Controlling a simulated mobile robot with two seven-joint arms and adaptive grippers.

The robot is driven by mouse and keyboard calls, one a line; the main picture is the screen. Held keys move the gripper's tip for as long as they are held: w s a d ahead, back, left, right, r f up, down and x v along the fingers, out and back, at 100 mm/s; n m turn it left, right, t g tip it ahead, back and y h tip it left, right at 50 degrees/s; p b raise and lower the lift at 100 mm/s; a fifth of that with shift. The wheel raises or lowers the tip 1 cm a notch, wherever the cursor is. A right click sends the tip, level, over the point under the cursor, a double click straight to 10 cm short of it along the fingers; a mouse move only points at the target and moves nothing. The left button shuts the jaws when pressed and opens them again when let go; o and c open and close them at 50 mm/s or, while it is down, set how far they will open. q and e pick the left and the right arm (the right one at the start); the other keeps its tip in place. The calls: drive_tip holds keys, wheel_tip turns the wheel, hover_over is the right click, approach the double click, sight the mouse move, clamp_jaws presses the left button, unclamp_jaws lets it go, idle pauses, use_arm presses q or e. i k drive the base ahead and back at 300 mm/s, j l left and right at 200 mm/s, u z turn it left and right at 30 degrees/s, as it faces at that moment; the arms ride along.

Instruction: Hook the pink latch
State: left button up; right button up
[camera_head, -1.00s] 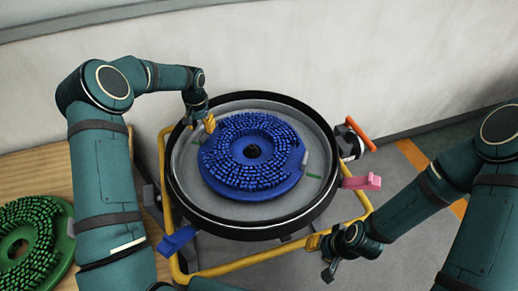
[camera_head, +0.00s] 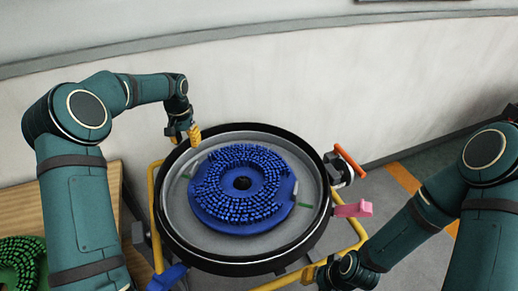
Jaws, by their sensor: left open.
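The pink latch (camera_head: 353,209) sticks out from the right side of the round black-rimmed scrubber tank (camera_head: 240,257). Neither gripper touches it. A blue latch (camera_head: 167,277) is at the tank's front left, partly cut off by the bottom edge. My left gripper (camera_head: 193,134) is open at the tank's back-left rim, across the tank from the pink latch. My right gripper (camera_head: 328,276) is low at the front right, beside the yellow frame and below the pink latch. Its fingers are too dark and cropped to read.
A blue brush disc (camera_head: 243,186) lies in the tank. A yellow tube frame (camera_head: 154,220) surrounds the tank. An orange-red handle (camera_head: 350,161) stands at the back right. A green brush (camera_head: 22,262) lies on a wooden table (camera_head: 122,195) at left. The wall is close behind.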

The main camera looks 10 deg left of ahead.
sight(363, 209)
drive_tip(key=k, duration=1)
